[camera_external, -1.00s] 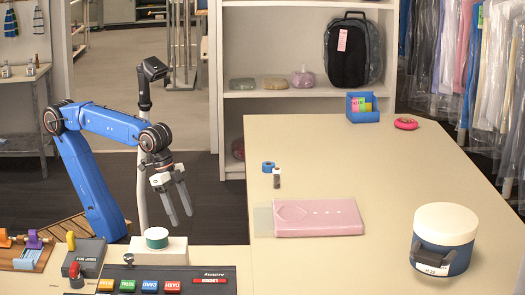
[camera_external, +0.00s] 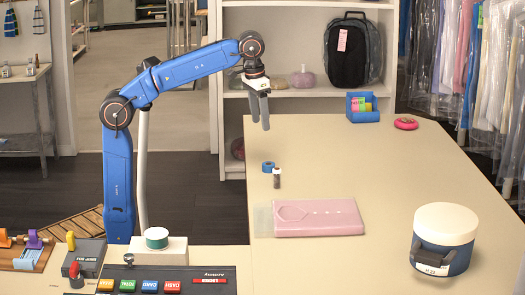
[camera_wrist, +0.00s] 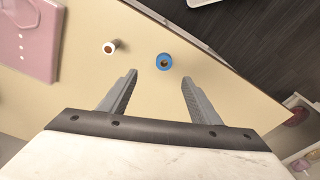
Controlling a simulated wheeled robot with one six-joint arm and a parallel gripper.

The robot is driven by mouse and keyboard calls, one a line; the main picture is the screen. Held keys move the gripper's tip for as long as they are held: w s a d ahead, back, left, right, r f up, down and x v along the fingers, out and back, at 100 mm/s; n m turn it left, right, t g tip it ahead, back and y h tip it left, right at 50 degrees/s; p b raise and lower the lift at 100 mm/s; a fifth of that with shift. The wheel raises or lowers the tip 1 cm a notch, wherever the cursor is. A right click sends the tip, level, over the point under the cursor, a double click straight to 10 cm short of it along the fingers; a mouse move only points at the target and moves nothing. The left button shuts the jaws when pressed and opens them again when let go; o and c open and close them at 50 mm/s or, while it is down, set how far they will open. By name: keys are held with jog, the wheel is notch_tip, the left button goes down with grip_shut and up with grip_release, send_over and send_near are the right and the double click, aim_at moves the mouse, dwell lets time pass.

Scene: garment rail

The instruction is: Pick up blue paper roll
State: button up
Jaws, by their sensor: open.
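The blue paper roll (camera_external: 268,167) is a small blue ring on the table near its left edge. In the wrist view the blue roll (camera_wrist: 164,62) shows from above, with a brown centre, ahead of and between my fingertips. My gripper (camera_external: 260,114) points down, open and empty, above the table's far left part, higher than the roll. In the wrist view my gripper (camera_wrist: 158,78) has its two grey fingers spread apart, with nothing between them.
A pink wrapped packet (camera_external: 318,217) lies nearer. A blue box (camera_external: 362,107) and a red ring (camera_external: 406,124) are at the back. A blue-and-white tub (camera_external: 444,238) stands right. The table (camera_external: 400,170) is clear in the middle.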

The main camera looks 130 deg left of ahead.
jog(key=a, duration=0.1)
send_over(268, 164)
jog(key=d, duration=0.1)
notch_tip(268, 164, down, 11)
jog(key=shift+d+f, duration=0.1)
jog(key=shift+d, duration=0.05)
jog(key=shift+a+f, duration=0.2)
jog(key=shift+f, duration=0.7)
jog(key=shift+a+f, duration=0.2)
jog(key=shift+f, duration=0.75)
jog(key=shift+a+f, duration=0.2)
jog(key=shift+f, duration=0.7)
jog(key=c, duration=1.1)
